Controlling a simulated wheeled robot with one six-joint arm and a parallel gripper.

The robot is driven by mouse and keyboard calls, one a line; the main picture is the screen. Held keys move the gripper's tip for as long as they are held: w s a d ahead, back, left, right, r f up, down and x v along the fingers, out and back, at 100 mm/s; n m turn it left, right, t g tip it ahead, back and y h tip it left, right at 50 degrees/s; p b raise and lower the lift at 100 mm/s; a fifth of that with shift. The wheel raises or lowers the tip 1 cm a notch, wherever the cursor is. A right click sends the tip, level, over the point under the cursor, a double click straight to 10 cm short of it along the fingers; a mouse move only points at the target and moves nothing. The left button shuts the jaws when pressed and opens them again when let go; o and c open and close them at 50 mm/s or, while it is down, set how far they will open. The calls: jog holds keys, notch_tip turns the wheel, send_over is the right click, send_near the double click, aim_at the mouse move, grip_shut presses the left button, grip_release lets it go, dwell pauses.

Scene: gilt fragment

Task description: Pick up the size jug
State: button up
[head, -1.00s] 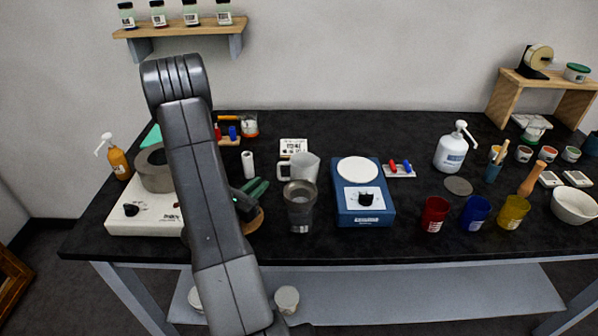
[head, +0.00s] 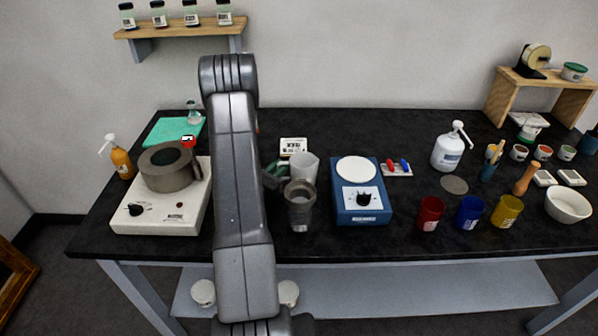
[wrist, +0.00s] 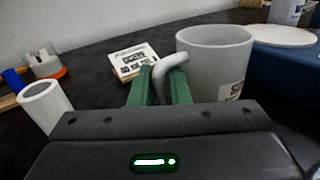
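The size jug (head: 305,168) is a pale grey jug with a loop handle on its left. It stands upright on the black bench behind a dark grey metal cup (head: 299,205). In the wrist view the jug (wrist: 222,57) is at upper right, its handle reaching left between my gripper's green fingers (wrist: 160,86). My gripper (head: 274,176) is at the jug's left side in the head view, partly hidden by my arm. The fingers stand close on either side of the handle; whether they press on it cannot be told.
A blue balance (head: 362,210) stands right of the jug. A white hotplate (head: 160,215) with a grey pot is at left. A small white card box (wrist: 130,61) lies behind the fingers, and a white cylinder (wrist: 46,104) stands left. The bench's front middle is partly clear.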

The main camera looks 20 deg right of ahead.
jog(key=shift+c, duration=0.5)
grip_shut()
jog(key=shift+r, duration=0.1)
